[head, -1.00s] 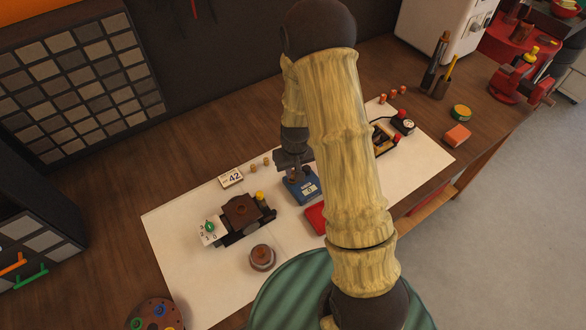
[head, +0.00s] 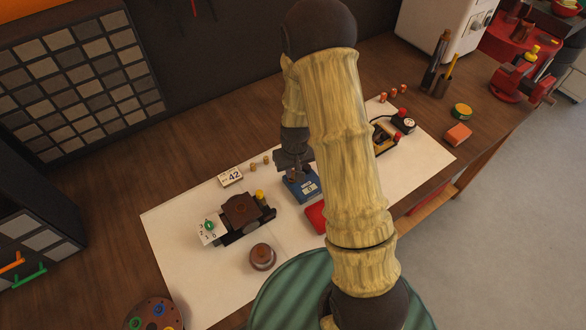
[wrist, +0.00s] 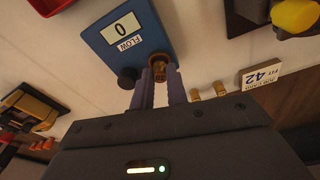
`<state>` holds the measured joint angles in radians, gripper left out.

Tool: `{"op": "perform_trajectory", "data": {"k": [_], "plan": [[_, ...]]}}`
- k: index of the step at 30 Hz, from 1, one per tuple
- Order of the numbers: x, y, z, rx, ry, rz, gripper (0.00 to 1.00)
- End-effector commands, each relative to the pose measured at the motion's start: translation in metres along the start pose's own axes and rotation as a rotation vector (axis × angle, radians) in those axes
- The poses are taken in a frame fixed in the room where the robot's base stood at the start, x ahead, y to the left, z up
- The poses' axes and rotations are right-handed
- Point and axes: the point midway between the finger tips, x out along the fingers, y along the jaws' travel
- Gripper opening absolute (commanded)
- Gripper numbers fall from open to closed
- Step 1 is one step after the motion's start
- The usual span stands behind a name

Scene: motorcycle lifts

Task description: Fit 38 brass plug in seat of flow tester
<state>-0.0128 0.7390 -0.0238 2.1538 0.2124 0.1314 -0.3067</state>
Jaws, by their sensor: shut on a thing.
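The flow tester (head: 303,187) is a blue box on the white sheet, with a display reading 0; it also shows in the wrist view (wrist: 140,50). My gripper (wrist: 158,78) is shut on a brass plug (wrist: 158,66), held upright between the fingertips at the tester's edge. The seat is hidden behind the plug and fingers, so I cannot tell whether the plug is in it. In the head view my gripper (head: 296,172) is over the back of the tester, and the plug is too small to make out.
Two small brass plugs (wrist: 207,91) stand between the tester and the card. A black device with a yellow knob (head: 240,212) stands left of the tester, a red tray (head: 316,216) in front. A brown round piece (head: 263,256) is at front.

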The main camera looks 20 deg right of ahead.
Motion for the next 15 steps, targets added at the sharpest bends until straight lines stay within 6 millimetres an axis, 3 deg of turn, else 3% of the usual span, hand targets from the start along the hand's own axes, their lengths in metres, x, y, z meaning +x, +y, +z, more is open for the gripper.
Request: {"op": "perform_trajectory", "data": {"k": [15], "plan": [[0.0091,0.0,0.001,0.0,0.0,0.0,0.0]]}}
